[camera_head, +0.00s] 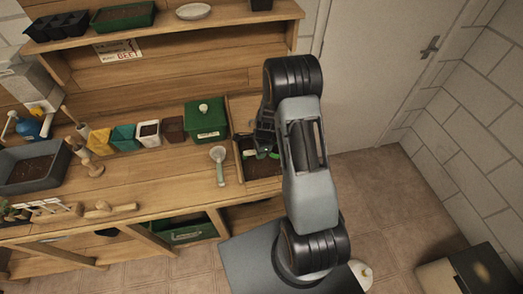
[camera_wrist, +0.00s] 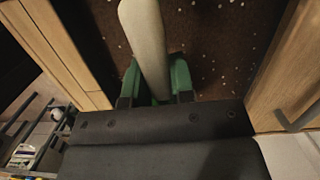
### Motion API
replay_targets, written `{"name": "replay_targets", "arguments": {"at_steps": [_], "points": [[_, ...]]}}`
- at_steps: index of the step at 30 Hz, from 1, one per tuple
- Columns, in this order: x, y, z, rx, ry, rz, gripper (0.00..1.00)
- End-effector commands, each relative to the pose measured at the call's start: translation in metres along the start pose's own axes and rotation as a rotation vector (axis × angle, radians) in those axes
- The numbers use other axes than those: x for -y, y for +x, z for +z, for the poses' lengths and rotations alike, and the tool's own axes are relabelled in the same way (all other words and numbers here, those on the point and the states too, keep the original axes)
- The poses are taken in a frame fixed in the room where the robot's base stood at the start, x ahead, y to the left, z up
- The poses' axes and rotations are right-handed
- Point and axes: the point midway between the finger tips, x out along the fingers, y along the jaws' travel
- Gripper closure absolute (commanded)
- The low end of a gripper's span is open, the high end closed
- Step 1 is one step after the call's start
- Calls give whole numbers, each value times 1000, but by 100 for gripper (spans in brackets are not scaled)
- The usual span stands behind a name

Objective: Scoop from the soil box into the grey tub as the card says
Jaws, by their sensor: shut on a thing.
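The soil box (camera_head: 240,150) is at the bench's right end, with dark soil inside. White-flecked soil (camera_wrist: 215,45) fills much of the wrist view. My gripper (camera_head: 262,150) is over the box, partly hidden by my arm. In the wrist view, my gripper (camera_wrist: 156,84) is shut on a pale, long tool (camera_wrist: 145,35) between its green fingertips. The grey tub (camera_head: 62,163) with dark soil is at the far left. The card (camera_head: 118,51) shows "BEET"; its other text is unreadable.
A pale round-headed scoop (camera_head: 218,155) lies left of the soil box. A green lidded box (camera_head: 206,120) and several small pots, including a white pot (camera_head: 149,133), stand along the bench. A wooden tool (camera_head: 110,210) lies near the front edge.

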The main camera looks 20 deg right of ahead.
Motion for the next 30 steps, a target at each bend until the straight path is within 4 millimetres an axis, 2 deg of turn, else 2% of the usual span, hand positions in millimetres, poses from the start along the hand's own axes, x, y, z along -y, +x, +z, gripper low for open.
{"name": "replay_targets", "arguments": {"at_steps": [1, 3, 15, 30], "points": [[0, -9, 4, -15, -4, -1, 100], [1, -15, 7, -38, -5, -5, 100], [1, -37, 21, -120, -2, -4, 100], [0, -48, 26, -153, 0, -4, 100]]}}
